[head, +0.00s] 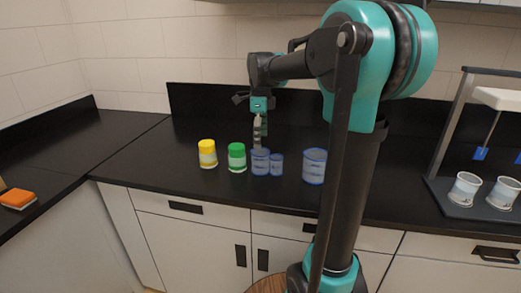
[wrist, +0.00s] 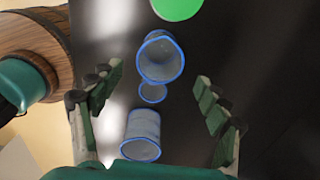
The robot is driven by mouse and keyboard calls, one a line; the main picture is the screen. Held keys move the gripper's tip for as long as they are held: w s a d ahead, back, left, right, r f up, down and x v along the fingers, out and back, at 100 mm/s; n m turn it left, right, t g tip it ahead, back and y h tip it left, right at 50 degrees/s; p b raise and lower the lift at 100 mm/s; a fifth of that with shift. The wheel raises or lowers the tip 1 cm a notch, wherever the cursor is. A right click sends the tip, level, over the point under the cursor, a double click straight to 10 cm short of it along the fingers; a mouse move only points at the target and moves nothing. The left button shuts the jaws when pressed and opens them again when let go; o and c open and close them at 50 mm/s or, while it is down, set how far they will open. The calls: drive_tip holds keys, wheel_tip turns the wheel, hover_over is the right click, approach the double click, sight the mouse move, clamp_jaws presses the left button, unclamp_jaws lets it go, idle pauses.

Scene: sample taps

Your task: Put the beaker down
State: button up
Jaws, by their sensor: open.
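Three clear, blue-rimmed beakers stand on the black worktop. In the head view they are a medium one (head: 260,162), a small one (head: 277,165) close at its right, and a wider one (head: 315,167) apart further right. My gripper (head: 259,140) hangs above and behind the medium beaker, fingers down. It is open and holds nothing; its fingers also show spread in the wrist view (wrist: 155,85).
A green-lidded jar (head: 237,157) and a yellow one (head: 207,153) stand left of the beakers. A rack with two white cups (head: 466,189) is at the right. An orange sponge (head: 18,198) lies far left. The worktop left of the jars is clear.

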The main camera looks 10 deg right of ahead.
sight(260, 157)
drive_tip(key=shift+o, duration=0.5)
wheel_tip(260, 157, up, 8)
drive_tip(key=shift+r, duration=0.25)
wheel_tip(260, 157, down, 17)
drive_tip(key=shift+c, duration=0.6)
drive_tip(key=c, duration=1.1)
drive_tip(key=shift+o, duration=0.2)
